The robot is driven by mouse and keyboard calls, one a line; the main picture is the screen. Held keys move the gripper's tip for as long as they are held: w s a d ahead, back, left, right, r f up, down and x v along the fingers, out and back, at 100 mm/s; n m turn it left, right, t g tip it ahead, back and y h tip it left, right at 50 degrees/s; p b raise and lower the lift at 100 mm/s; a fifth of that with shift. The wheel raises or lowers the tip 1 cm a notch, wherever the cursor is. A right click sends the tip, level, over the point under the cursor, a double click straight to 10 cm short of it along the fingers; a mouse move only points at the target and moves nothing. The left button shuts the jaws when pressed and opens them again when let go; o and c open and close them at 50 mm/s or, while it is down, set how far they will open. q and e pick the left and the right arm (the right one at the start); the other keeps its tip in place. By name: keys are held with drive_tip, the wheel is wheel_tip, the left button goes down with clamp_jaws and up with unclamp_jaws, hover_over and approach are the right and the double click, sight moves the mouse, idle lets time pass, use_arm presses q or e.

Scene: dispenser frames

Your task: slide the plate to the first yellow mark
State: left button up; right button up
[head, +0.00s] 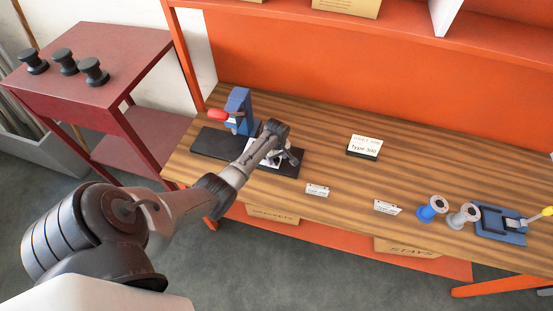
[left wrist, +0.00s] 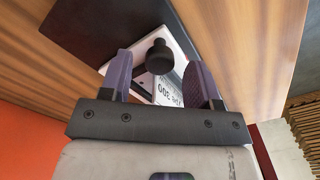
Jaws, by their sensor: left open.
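A white plate (head: 272,161) with a "300" label lies on a dark base board (head: 210,143) at the left of the bench. In the left wrist view the plate (left wrist: 170,90) carries a black round knob (left wrist: 160,55). My left gripper (head: 288,157) is low over the plate and partly covers it in the head view. In the left wrist view its two purple fingers (left wrist: 161,72) are open, one on each side of the knob; I cannot tell whether they touch it. I see no yellow mark on the board. My right gripper is not in view.
A blue press (head: 238,108) with a red handle (head: 218,115) stands on the board behind the gripper. A "Type 300" sign (head: 364,147), small cards, a blue spool (head: 432,208), a grey spool (head: 465,216) and a blue fixture (head: 498,226) stand rightward. The bench middle is mostly clear.

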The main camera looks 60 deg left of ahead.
use_arm(q)
drive_tip(key=shift+f, duration=0.6)
clamp_jaws()
